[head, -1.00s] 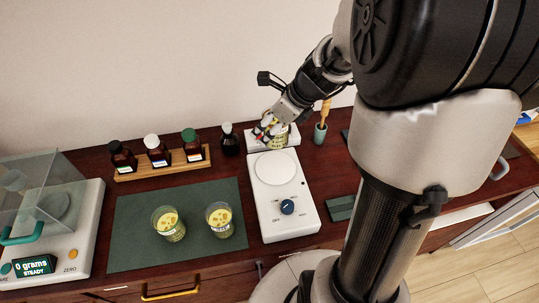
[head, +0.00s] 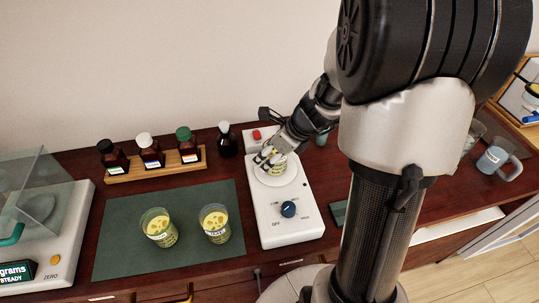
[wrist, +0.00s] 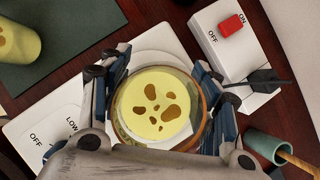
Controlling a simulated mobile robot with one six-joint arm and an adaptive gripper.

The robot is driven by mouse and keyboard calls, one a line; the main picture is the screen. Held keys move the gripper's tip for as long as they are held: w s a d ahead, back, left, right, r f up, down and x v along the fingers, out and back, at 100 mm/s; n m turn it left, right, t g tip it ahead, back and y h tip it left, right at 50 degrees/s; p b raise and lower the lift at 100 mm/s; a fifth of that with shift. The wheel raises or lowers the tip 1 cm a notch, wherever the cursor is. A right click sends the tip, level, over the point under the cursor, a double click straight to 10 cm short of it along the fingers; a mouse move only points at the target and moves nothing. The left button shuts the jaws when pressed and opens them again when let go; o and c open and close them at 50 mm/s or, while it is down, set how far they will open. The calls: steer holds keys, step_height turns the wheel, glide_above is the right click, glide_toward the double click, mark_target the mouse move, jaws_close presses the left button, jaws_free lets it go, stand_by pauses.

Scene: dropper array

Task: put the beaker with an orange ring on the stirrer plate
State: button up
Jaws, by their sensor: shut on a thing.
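My gripper (head: 268,157) is shut on a beaker (head: 279,168) of pale yellow liquid with brown spots. In the wrist view, this beaker (wrist: 155,105) sits between both fingers (wrist: 160,100) and shows an orange-brown band along its rim. The stirrer plate (head: 288,228) is a white unit with a round top and a blue knob. The held beaker is over its round top, upright or nearly so. I cannot tell whether its base touches the top. The round top (wrist: 158,38) shows partly behind the beaker in the wrist view.
Two similar beakers (head: 160,228) (head: 214,223) stand on the green mat (head: 120,240). A white box with a red switch (wrist: 231,26) is behind the stirrer. A bottle rack (head: 155,170), a dark bottle (head: 227,140) and a balance (head: 72,235) are to the left. A green cup (wrist: 265,146) is nearby.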

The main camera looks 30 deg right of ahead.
steer(key=shift+f, duration=0.15)
steer(key=o, duration=1.4)
steer(key=shift+r, duration=0.5)
steer(key=p+v, duration=0.5)
steer(key=v, duration=0.6)
steer(key=shift+s+d+r, duration=0.1)
steer(key=shift+s+r, duration=0.1)
steer(key=shift+s, duration=0.05)
